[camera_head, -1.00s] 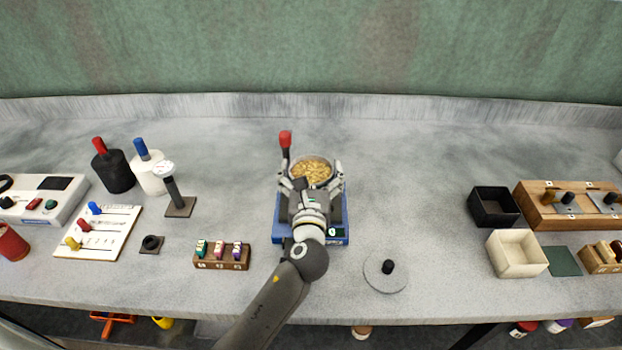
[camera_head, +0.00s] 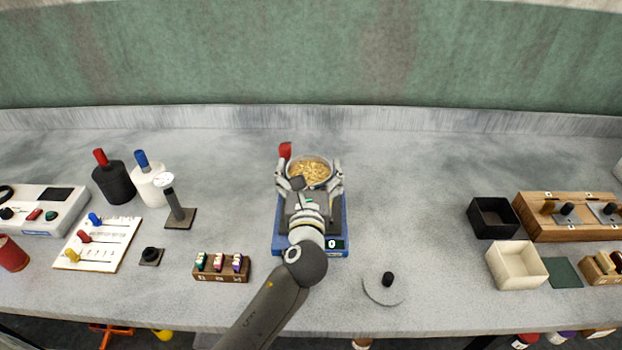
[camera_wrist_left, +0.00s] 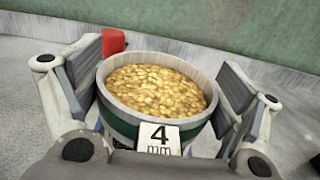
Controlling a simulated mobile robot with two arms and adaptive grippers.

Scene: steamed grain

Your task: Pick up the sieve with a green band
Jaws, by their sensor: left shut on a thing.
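The sieve with a green band (camera_wrist_left: 118,122) is a round tub full of yellow grain, with a "4 mm" label on its near side in the left wrist view. It also shows in the head view (camera_head: 309,172), at the far end of my left gripper. My left gripper (camera_head: 309,178) is shut on the sieve, with one finger pad on each side of it. The sieve stands upright. The gripper hides most of its lower part in the head view. My right gripper is not in view.
A round grey lid (camera_head: 385,290) lies at the front right. A wooden block with clips (camera_head: 222,268) is at the front left. The back of the counter is clear.

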